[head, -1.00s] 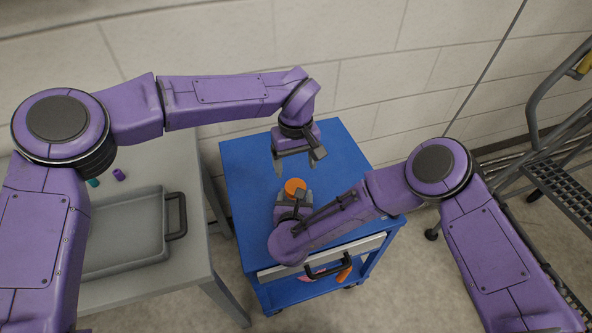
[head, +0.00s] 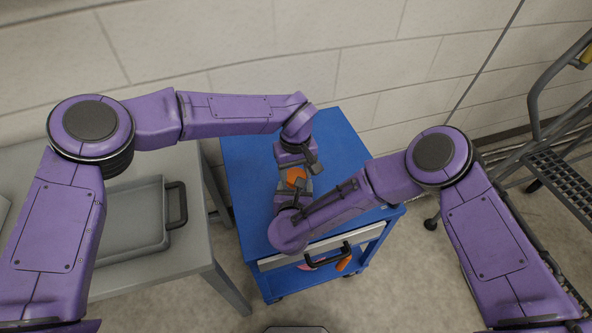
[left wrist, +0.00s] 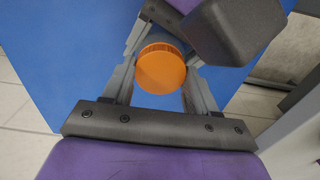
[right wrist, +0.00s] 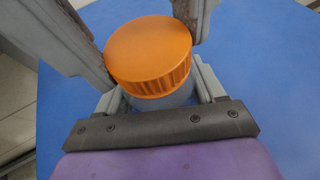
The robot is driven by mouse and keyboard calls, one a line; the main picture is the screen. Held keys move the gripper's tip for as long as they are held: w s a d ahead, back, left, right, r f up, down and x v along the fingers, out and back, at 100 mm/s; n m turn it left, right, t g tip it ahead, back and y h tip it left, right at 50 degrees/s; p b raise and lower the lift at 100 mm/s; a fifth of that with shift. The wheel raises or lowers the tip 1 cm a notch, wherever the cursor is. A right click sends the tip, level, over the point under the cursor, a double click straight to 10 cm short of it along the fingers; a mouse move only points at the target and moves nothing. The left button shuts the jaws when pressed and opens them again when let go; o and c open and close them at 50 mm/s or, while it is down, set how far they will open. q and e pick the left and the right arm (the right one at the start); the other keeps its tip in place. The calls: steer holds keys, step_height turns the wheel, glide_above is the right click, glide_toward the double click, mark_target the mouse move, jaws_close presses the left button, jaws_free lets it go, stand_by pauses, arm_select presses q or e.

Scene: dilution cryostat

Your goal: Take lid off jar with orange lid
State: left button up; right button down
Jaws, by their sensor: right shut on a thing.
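The jar (right wrist: 172,99) stands on the blue cart top, with its ribbed orange lid (head: 296,176) on it. The lid also shows in the left wrist view (left wrist: 161,69) and the right wrist view (right wrist: 149,52). My right gripper (head: 291,192) is shut on the jar's body, just below the lid, from the front. My left gripper (head: 297,170) comes from above and behind. Its two fingers are apart, one on each side of the lid, very close to its rim; I see no clear grip. The fingers hide most of the jar in the head view.
The blue cart top (head: 340,150) is otherwise clear. A grey table with a grey tray (head: 130,250) stands at left. A metal step frame (head: 570,160) stands at right, and a wall is behind. Orange and pink items lie on the cart's lower shelf.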

arm_select(q)
steer(key=n, duration=0.3)
steer(key=o, duration=1.2)
steer(key=shift+c, duration=0.2)
steer(key=shift+r, duration=0.15)
step_height(320, 180, up, 4)
steer(key=shift+r, duration=0.15)
steer(key=shift+c, duration=0.4)
step_height(320, 180, up, 3)
steer(key=shift+f+m, duration=0.1)
steer(key=shift+m, duration=1.4)
step_height(320, 180, down, 7)
steer(key=shift+f, duration=0.2)
